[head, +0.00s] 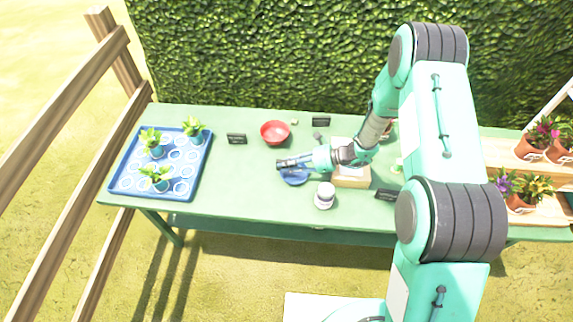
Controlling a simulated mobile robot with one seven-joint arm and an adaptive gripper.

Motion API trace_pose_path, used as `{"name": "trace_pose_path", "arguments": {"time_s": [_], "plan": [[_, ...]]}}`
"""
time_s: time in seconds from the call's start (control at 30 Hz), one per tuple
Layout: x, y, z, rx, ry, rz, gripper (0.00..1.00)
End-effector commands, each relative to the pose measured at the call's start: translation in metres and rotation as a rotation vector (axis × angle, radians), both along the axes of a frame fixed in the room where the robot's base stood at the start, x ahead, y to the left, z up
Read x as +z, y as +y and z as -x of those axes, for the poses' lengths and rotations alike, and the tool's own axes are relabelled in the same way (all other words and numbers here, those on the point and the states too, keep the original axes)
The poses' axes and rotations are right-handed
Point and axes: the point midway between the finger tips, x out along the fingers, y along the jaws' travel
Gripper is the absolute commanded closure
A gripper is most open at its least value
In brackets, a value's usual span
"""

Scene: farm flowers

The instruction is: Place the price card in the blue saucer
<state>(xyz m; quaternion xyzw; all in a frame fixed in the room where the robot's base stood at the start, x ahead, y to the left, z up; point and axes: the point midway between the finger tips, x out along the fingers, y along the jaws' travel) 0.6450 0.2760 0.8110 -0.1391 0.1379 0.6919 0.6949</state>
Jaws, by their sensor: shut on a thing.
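The blue saucer (295,179) lies on the green table near its middle, partly covered by my gripper. My gripper (284,164) reaches in from the right, just above the saucer's back left side. It is shut on a small dark thing that looks like a price card, mostly hidden by the fingers. I cannot tell whether it touches the saucer. Other black price cards stand on the table: one left of the red bowl (237,139), one behind it to the right (321,121), and one at the front right (385,195).
A red bowl (275,132) stands behind the saucer. A white-lidded jar (324,196) stands close to its right, with a wooden block (352,178) beyond. A blue tray (126,186) with seedlings fills the left end. Potted flowers (524,192) stand on the right-hand shelf.

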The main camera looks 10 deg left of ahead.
Motion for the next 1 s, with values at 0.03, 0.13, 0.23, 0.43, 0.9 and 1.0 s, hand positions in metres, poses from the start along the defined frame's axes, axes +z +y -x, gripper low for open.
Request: {"name": "trace_pose_path", "arguments": {"time_s": [0.03, 0.13, 0.23, 0.43, 0.9, 1.0], "plan": [[-0.002, 0.000, 0.000, 0.000, 0.000, 0.000, 1.00], [-0.004, 0.000, 0.000, 0.000, 0.000, 0.000, 1.00], [-0.006, 0.000, 0.000, 0.000, 0.000, 0.000, 1.00], [-0.005, 0.000, 0.000, 0.000, 0.000, 0.000, 0.62], [0.006, 0.000, 0.000, 0.000, 0.000, 0.000, 0.62], [0.010, -0.010, -0.001, -0.003, 0.000, 0.000, 0.62]]}}
